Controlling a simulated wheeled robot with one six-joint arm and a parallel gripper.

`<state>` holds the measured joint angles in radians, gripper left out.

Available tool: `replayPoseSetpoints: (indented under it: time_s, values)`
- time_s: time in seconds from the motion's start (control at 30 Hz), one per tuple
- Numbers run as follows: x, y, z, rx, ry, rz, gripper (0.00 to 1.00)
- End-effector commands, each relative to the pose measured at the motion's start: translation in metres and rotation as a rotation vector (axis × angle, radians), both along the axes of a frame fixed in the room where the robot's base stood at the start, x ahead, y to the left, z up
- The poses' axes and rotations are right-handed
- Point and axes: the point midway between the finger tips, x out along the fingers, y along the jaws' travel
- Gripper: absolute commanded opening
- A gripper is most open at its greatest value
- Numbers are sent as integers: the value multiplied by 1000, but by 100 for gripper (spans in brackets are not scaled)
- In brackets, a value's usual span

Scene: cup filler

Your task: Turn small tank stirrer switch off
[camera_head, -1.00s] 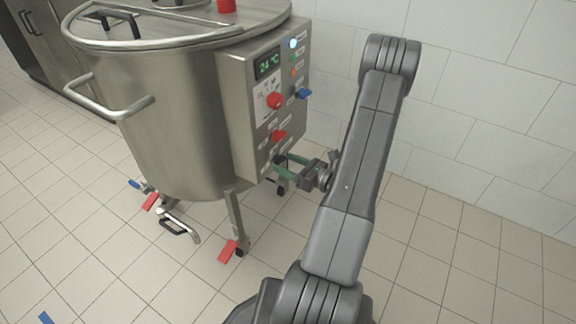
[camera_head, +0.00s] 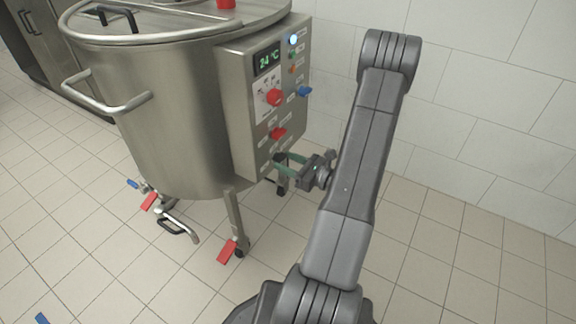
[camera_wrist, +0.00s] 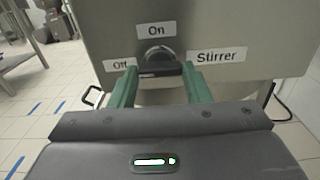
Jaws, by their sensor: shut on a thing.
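The small steel tank (camera_head: 178,110) stands on legs, with its control box (camera_head: 240,120) on the right side. In the wrist view the stirrer switch (camera_wrist: 158,60) is a dark rotary knob on the box's front, below an "On" label, with "Off" at left and "Stirrer" at right. The knob's dark lever lies roughly level. My gripper (camera_wrist: 159,72) has its green fingers on both sides of the knob and is shut on it. In the head view my gripper (camera_head: 281,161) is at the box's lower edge, and the switch itself is hard to make out there.
The box also carries a lit display (camera_head: 268,61), a red knob (camera_head: 275,97), a second red switch (camera_head: 278,133) and a blue switch (camera_head: 304,91). Red-handled valves and legs are below the tank. Tiled floor (camera_head: 450,250) is free at right, before the wall.

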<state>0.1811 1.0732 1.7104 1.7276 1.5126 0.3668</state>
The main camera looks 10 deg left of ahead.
Motion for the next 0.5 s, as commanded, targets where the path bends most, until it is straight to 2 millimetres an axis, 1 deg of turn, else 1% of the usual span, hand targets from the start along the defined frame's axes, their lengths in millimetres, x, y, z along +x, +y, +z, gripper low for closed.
replayPoseSetpoints:
  time_s: [0.1, 0.33, 0.37, 0.4, 0.47, 0.5]
  values:
    - [0, 0, -1, -11, -27, 0, 21]
    - [0, 0, 0, -11, -28, 0, 21]
    - [0, 0, 0, -11, -28, 0, 46]
    - [0, 0, 0, -11, -28, 0, 53]
    - [0, 0, 0, -11, -28, 0, 65]
    - [0, 0, 0, -11, -27, 0, 65]
